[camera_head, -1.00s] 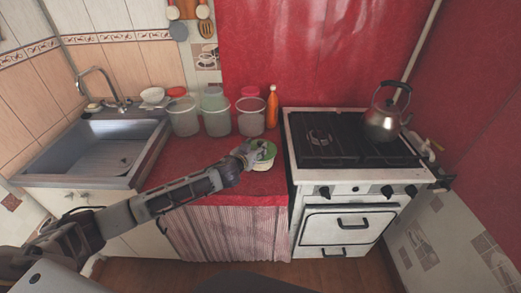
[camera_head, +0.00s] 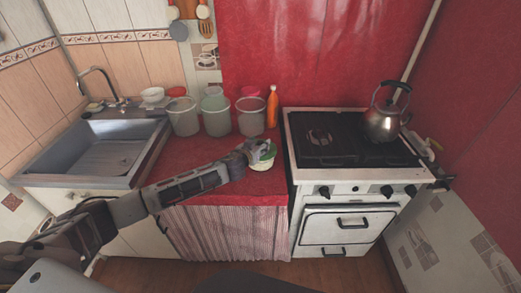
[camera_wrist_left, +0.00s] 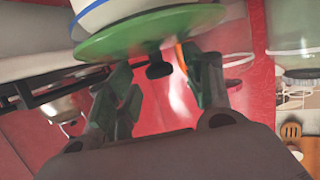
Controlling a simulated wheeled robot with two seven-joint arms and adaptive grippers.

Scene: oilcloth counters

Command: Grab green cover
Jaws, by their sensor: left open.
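The green cover (camera_head: 267,158) lies on a white container (camera_head: 262,166) on the red counter, left of the stove. My left gripper (camera_head: 259,149) is over it and hides part of it. In the left wrist view, which looks turned over, the green cover (camera_wrist_left: 150,32) fills the top with its dark knob (camera_wrist_left: 158,70) facing my fingers. My left gripper shows there too (camera_wrist_left: 160,68), with its fingers open on either side of the knob. I see no firm contact. My right gripper is not in view.
Several tall containers (camera_head: 217,122) and an orange bottle (camera_head: 272,106) stand behind, along the wall. The stove (camera_head: 345,178) with a kettle (camera_head: 382,122) is on the right. The sink (camera_head: 95,150) is on the left. The counter (camera_head: 215,170) is mostly clear in front.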

